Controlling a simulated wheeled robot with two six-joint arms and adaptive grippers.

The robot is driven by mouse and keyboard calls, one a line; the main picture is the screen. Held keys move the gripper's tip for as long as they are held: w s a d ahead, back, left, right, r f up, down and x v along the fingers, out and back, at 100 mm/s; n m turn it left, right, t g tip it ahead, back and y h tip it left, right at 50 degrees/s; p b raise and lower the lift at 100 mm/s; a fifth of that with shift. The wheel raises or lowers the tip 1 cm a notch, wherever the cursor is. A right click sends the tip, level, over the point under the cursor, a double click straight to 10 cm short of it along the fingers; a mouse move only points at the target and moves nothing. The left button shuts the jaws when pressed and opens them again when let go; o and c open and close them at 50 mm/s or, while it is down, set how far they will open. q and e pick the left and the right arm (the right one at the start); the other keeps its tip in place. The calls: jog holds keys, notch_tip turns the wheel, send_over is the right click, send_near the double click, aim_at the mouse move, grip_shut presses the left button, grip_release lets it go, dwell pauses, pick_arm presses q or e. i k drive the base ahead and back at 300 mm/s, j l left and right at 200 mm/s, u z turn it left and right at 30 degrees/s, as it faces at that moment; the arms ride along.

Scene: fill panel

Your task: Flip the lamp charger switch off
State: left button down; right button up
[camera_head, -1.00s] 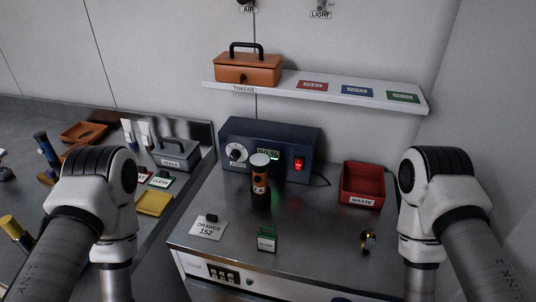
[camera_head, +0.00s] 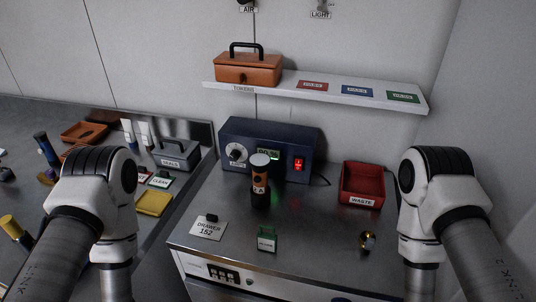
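The charger (camera_head: 225,147) is a dark blue box on the metal counter below the shelf, with a dial (camera_head: 236,152) on its left and a small green display (camera_head: 268,154). Its red rocker switch (camera_head: 298,165) is on the right of the front face and looks lit. A dark lamp (camera_head: 260,183) with an orange band and a pale top stands upright in front of the charger and hides part of its face. Both my arms show at the left and right edges. Their grippers are out of the picture, below the frame.
A red waste bin (camera_head: 362,185) stands right of the charger. The wall shelf (camera_head: 315,92) holds an orange toolbox (camera_head: 248,69).

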aim_at(298, 163)
jog(key=k+j+z, duration=0.2)
jog(key=j, duration=0.2)
jog(key=j+z, duration=0.2)
jog(key=j, duration=0.2)
jog(key=k+j+z, duration=0.2)
jog(key=j, duration=0.15)
jog(key=j+z, duration=0.2)
jog(key=j, duration=0.2)
jog(key=k+j+z, duration=0.2)
jog(key=k+j, duration=0.05)
jog(key=j, duration=0.05)
